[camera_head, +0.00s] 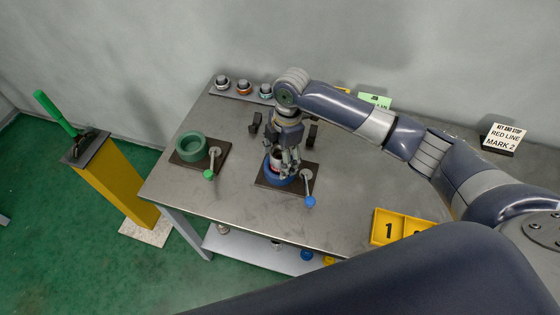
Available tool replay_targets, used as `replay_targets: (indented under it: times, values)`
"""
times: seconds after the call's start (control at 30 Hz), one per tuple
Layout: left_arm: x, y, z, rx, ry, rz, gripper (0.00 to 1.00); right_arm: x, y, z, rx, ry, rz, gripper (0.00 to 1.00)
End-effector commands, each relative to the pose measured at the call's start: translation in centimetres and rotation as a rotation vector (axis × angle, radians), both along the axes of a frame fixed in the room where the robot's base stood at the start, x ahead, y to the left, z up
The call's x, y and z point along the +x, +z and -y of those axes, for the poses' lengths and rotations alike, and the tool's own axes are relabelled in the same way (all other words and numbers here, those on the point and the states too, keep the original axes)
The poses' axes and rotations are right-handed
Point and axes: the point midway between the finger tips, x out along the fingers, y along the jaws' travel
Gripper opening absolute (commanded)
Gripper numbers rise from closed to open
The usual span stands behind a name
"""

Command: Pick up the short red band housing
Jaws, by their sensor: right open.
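My right gripper (285,168) reaches in from the right and points down over the blue ring vise (274,180) on the middle of the table. Its fingers are open around a small pale housing with a dark red band (277,158), which stands in the blue vise. The fingers hide much of the housing, and I cannot tell whether they touch it. My left gripper is out of view.
A green ring vise (190,148) stands on a dark plate to the left. A rack (232,94) with several small housings lies at the back left. A yellow numbered tray (402,224) is at the front right. A green-handled lever (55,113) tops a yellow post (115,180).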

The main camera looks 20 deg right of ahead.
Motion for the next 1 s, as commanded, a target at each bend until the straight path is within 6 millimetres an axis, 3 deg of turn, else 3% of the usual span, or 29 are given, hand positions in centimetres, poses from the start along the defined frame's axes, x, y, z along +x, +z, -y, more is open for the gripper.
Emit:
replay_targets:
  times: [0.13,0.4,0.73,1.0]
  values:
    - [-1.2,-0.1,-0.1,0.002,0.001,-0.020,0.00,0.0,0.0,0.0,0.000,0.001,0.000,0.67]
    - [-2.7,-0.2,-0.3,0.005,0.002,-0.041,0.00,0.0,0.0,0.0,0.000,0.001,0.000,0.07]
    - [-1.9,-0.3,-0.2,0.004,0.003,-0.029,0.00,0.2,0.7,-0.1,0.003,0.001,0.006,0.07]
    - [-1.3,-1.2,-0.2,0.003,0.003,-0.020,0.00,0.2,5.4,-0.1,0.002,0.002,0.007,0.07]
